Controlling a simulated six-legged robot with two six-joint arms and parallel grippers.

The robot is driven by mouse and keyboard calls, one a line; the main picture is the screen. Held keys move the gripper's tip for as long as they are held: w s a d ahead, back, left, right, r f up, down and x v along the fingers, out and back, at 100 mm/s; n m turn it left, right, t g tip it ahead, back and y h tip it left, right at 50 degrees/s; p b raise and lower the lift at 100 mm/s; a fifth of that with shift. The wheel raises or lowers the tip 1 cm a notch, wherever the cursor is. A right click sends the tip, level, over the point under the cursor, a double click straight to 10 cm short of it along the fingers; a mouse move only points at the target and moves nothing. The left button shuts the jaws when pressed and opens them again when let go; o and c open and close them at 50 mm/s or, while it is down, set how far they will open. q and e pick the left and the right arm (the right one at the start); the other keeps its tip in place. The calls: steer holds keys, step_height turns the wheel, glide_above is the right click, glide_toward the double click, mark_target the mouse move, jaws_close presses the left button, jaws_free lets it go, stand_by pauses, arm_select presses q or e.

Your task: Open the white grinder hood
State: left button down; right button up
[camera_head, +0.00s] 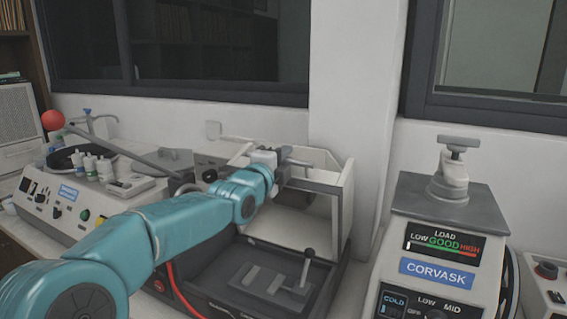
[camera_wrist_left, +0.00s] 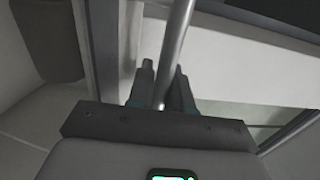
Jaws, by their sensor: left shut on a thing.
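The white grinder hood (camera_head: 346,205) stands over the dark grinder base in the middle of the head view, and its front looks raised, showing the inside. My left gripper (camera_head: 281,160) is at the hood's upper front edge. It is shut on the hood's grey bar handle (camera_head: 300,162). In the left wrist view the handle (camera_wrist_left: 178,40) runs as a round metal bar between the two fingers of the gripper (camera_wrist_left: 160,85). My left forearm hides the left part of the hood and base. My right gripper is not in view.
The grinder bed (camera_head: 270,278) carries a small black lever (camera_head: 308,262). A grey-topped CORVASK press (camera_head: 440,240) stands close at right. A polisher (camera_head: 85,205) with bottles and a red-ball lever (camera_head: 53,120) is at left. A wall and pillar stand behind.

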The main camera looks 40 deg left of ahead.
arm_select(q)
steer(key=shift+w, duration=0.1)
steer(key=c, duration=1.4)
jaws_free()
steer(key=shift+s+f, duration=0.1)
steer(key=shift+s, duration=0.2)
steer(key=r+b+v, duration=0.1)
steer(key=b+v, duration=0.3)
steer(key=v, duration=1.1)
steer(key=shift+s+f, duration=0.35)
steer(key=shift+f, duration=0.15)
steer(key=shift+d, duration=0.15)
